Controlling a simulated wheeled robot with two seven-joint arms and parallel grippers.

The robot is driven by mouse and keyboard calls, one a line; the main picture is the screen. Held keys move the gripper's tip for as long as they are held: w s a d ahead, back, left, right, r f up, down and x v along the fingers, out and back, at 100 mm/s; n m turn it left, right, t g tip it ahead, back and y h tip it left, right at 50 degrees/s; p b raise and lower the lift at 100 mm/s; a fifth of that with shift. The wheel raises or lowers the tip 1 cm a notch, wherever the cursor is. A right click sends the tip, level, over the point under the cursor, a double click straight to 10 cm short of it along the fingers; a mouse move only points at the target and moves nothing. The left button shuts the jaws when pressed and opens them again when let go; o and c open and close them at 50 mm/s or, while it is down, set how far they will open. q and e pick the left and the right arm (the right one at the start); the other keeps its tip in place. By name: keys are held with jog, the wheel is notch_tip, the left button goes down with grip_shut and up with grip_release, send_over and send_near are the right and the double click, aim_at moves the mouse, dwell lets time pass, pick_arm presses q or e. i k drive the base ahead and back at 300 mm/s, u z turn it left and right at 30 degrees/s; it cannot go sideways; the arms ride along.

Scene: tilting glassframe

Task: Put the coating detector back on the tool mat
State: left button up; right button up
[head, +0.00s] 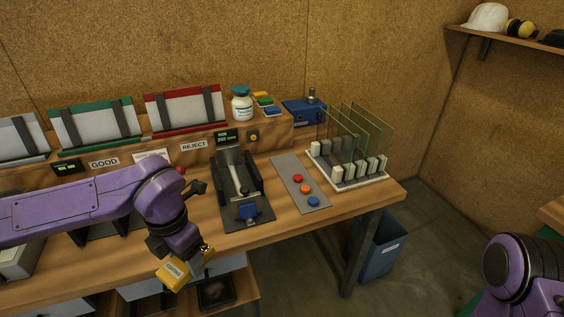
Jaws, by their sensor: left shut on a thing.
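My left gripper (196,258) is shut on a yellow hand-held device with a pale label, which looks like the coating detector (174,274). It holds the device tilted, in front of the workbench's front edge and apart from any surface. The grey mat (290,172) on the bench carries a red, an orange and a blue round piece. A strip of green surface (549,233) shows at the right edge, partly hidden by my right arm. I cannot tell which of these is the tool mat. My right gripper is out of view.
On the workbench (330,205) stand a black testing fixture (226,187) and a white rack (372,183) with upright glass panes. A blue bin (379,253) stands on the floor to the right. Open floor lies between the bench and my right arm.

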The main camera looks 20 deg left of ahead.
aim_at(287, 164)
jog(key=z, duration=0.05)
jog(key=i, duration=1.4)
